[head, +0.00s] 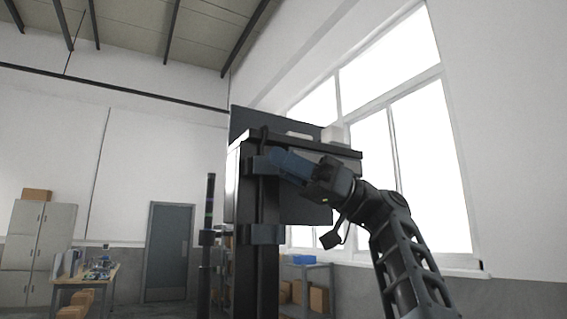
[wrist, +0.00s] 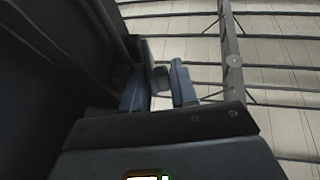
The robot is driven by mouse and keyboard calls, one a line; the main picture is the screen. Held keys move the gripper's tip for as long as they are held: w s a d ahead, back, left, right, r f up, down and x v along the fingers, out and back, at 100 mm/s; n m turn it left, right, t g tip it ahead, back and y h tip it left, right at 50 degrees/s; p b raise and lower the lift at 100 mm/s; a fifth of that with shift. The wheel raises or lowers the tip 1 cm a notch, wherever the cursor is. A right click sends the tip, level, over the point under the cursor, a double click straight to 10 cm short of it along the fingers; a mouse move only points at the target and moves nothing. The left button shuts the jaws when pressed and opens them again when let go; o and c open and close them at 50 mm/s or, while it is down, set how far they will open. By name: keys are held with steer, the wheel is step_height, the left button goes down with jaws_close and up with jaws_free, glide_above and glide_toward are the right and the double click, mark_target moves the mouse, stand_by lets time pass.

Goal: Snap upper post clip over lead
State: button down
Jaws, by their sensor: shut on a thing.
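The dark post (head: 267,200) stands upright in the middle of the head view. The dark blue upper post clip (head: 262,164) sits near its top, under the desk top. A black lead (head: 264,136) shows at the top of the post; its course behind the clip is hidden. My gripper (head: 279,160) reaches in from the right, with its blue fingers at the upper clip. In the wrist view my gripper (wrist: 160,82) has its two blue fingers close around a small dark blue piece (wrist: 160,76), apparently the clip. Whether the clip is closed over the lead cannot be told.
A lower blue clip (head: 262,234) is on the same post. The desk top (head: 300,145) carries white items and a dark panel. A shelf with a blue bin (head: 304,260) and boxes stands behind. A workbench (head: 85,280) is at the far left.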

steer(key=shift+a+r, duration=0.1)
steer(key=shift+r, duration=0.05)
steer(key=c, duration=1.1)
jaws_free()
steer(key=shift+c, duration=0.2)
steer(key=s+b+v, duration=0.1)
steer(key=v, duration=0.8)
steer(key=shift+f, duration=0.25)
steer(key=shift+d, duration=0.2)
steer(key=b+v, duration=0.2)
steer(key=v, duration=0.5)
steer(key=shift+d+f, duration=0.2)
steer(key=shift+d, duration=0.1)
steer(key=shift+w, duration=0.1)
